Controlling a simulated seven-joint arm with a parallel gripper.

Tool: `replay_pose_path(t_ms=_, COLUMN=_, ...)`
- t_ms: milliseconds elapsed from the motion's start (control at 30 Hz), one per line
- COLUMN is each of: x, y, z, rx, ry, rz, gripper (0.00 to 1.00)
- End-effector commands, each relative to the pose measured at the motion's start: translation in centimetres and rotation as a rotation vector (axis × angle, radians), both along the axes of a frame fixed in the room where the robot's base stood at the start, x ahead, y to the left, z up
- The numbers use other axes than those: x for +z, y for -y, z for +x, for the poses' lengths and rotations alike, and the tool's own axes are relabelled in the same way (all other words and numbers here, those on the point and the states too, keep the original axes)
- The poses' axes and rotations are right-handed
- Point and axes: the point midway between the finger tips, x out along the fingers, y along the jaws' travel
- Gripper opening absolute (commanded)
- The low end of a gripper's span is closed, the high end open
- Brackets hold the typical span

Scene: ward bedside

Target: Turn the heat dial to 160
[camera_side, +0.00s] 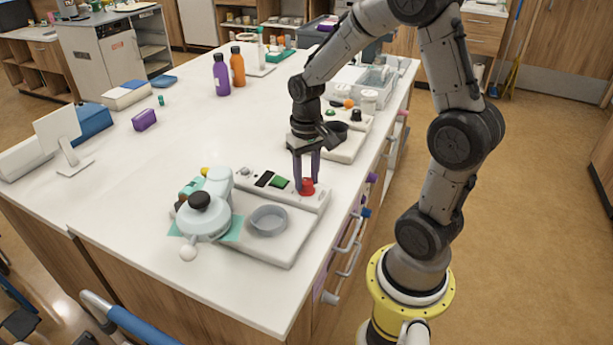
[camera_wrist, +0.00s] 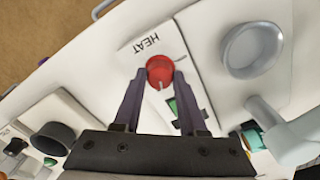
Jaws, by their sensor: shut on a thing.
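The red heat dial (camera_side: 307,187) sits at the right end of the raised panel on a white device (camera_side: 285,250). In the wrist view the red dial (camera_wrist: 160,70) lies beside the printed word HEAT, and a small pale pointer shows at its lower edge. My gripper (camera_side: 306,180) reaches down from above, its two purple fingers on either side of the dial. In the wrist view the gripper (camera_wrist: 161,72) is shut on the dial. No scale numbers are readable, so the dial's setting cannot be told.
A green switch (camera_side: 279,181) is left of the dial. Another device (camera_side: 345,145) stands behind my gripper. The table's middle is clear.

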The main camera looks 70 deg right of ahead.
Motion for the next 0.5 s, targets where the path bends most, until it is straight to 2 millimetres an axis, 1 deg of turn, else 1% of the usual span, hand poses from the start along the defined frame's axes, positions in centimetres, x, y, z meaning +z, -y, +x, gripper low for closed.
replay_pose_path(t_ms=200, x=0.24, y=0.06, z=0.12, rx=-0.116, ry=0.005, rz=-0.003, gripper=0.0)
replay_pose_path(t_ms=500, x=0.25, y=0.06, z=0.13, rx=-0.187, ry=0.006, rz=-0.002, gripper=0.0)
